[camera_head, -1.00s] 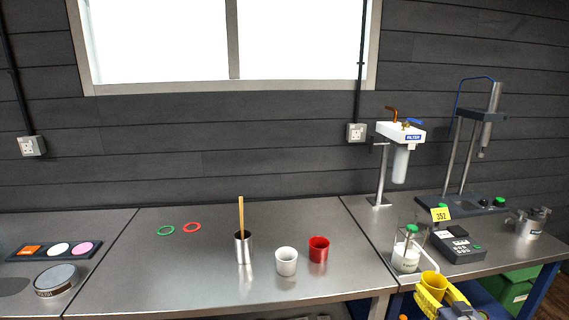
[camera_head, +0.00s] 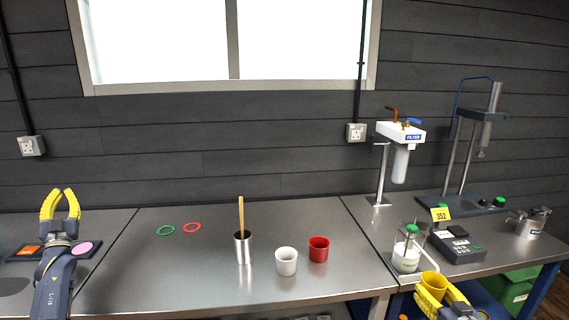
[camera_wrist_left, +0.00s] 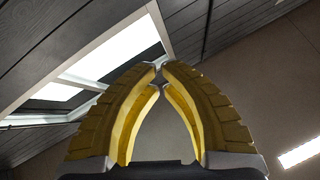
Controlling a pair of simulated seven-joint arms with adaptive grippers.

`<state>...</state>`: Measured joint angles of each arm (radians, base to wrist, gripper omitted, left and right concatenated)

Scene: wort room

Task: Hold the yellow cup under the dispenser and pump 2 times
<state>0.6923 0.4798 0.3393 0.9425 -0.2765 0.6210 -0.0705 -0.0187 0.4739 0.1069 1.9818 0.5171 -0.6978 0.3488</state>
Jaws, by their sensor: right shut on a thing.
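The yellow cup (camera_head: 433,282) is held upright in the lower right of the head view. My right gripper (camera_head: 431,293) is shut on it. The cup is in front of and slightly right of the dispenser, a white bottle (camera_head: 406,258) with a green pump head (camera_head: 412,229), not visibly under its spout. My left gripper (camera_head: 61,196) is raised at the far left, fingers pointing up, empty, far from the dispenser. Its yellow fingers curve towards each other with a gap between them; they also show in the left wrist view (camera_wrist_left: 159,72).
A white cup (camera_head: 286,262), a red cup (camera_head: 319,249) and a metal beaker with a stick (camera_head: 243,249) stand mid-table. A green ring (camera_head: 166,230) and a red ring (camera_head: 192,227) lie behind. A scale-like device (camera_head: 457,247) and a filter stand (camera_head: 381,180) are near the dispenser.

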